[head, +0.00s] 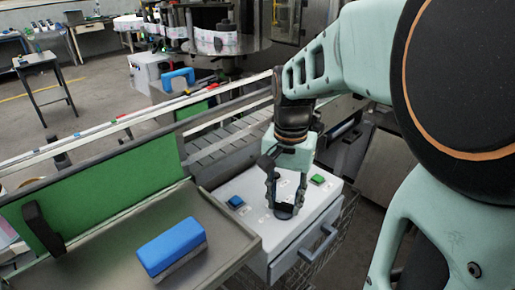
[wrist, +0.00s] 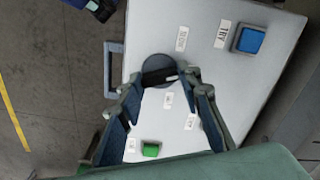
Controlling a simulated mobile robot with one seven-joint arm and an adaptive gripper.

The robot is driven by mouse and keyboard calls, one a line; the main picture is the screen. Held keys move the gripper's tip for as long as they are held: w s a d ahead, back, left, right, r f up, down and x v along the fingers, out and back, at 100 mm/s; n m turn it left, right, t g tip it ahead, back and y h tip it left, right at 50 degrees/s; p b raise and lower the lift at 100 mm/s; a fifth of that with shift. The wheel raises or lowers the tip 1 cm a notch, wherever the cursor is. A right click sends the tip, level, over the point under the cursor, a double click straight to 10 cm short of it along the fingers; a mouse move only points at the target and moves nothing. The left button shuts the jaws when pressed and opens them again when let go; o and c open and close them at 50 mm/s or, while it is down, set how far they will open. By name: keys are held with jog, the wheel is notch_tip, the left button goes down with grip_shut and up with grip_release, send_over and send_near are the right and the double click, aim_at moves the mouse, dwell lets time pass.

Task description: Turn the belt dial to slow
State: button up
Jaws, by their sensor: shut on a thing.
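The belt dial (head: 284,212) is a dark round knob on the top of a white control box (head: 235,187). It also shows in the wrist view (wrist: 158,66), with a pale mark (wrist: 172,78) on it towards the lower right. My gripper (head: 284,200) points down at the dial, its fingers one on each side and shut on it; the fingertips show in the wrist view (wrist: 163,78). My fingers hide part of the dial.
On the box top are a blue button (wrist: 249,40) and a green button (head: 317,179). The box has a front handle (head: 318,243). A grey tray (head: 100,262) with a blue-topped block (head: 171,247) stands at left, and a conveyor (head: 215,146) runs behind.

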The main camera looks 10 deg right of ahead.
aim_at(284, 203)
jog(key=n, duration=0.7)
dwell(0.7)
jog(key=o, duration=1.2)
jog(key=shift+c, duration=0.2)
jog(key=shift+r, duration=0.1)
notch_tip(284, 203, up, 12)
